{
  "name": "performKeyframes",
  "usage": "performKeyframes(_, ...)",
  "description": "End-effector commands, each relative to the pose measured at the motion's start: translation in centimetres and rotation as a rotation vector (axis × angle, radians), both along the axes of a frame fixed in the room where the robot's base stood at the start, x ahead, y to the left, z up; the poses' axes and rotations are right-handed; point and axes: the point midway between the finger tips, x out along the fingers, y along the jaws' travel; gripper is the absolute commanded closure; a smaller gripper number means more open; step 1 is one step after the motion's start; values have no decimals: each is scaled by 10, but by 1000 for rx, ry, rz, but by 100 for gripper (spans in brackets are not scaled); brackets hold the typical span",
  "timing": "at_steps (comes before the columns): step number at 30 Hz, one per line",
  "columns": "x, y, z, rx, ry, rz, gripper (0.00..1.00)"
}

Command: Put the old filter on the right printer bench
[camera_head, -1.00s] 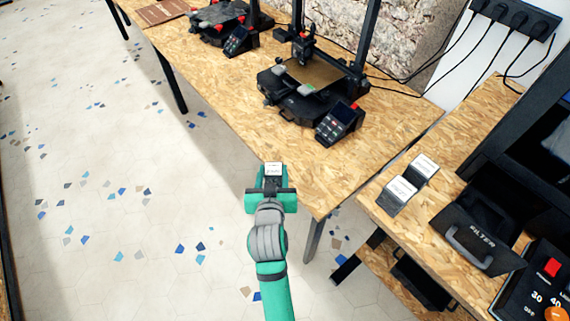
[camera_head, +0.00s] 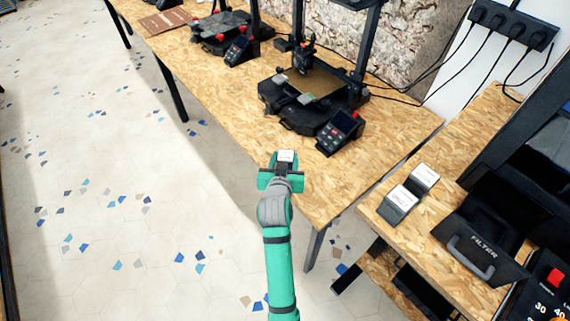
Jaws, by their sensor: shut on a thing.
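My gripper (camera_head: 282,172) is shut on a small block with a white labelled top (camera_head: 286,156), which I take to be the old filter; its label is too small to read. The gripper hides its lower part. It appears at the front edge of the wooden printer bench (camera_head: 345,170), near the bench's right end; I cannot tell its height above the top. Two similar grey blocks with white labels, one nearer (camera_head: 399,203) and one farther (camera_head: 424,176), stand close together on a separate wooden bench (camera_head: 450,158) at the right.
A black printer (camera_head: 310,95) with a control box (camera_head: 340,131) stands behind my gripper. Another printer (camera_head: 222,28) is farther left. An open drawer marked FILTER (camera_head: 478,256) juts from a dark machine at right. Bare bench top lies between the near printer and the bench's right end.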

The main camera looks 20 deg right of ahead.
Motion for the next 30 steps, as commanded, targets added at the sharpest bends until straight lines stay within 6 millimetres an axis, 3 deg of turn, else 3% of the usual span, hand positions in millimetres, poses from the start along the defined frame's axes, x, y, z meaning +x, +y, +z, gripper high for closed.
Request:
performKeyframes(10, 18, -6, -22, 0, 0, 0, 81)
performKeyframes(17, 17, -6, -51, -1, 0, 0, 81)
performKeyframes(29, 17, -6, -55, 0, -1, 0, 81)
performKeyframes(30, 17, -6, -55, 0, -1, 0, 47)
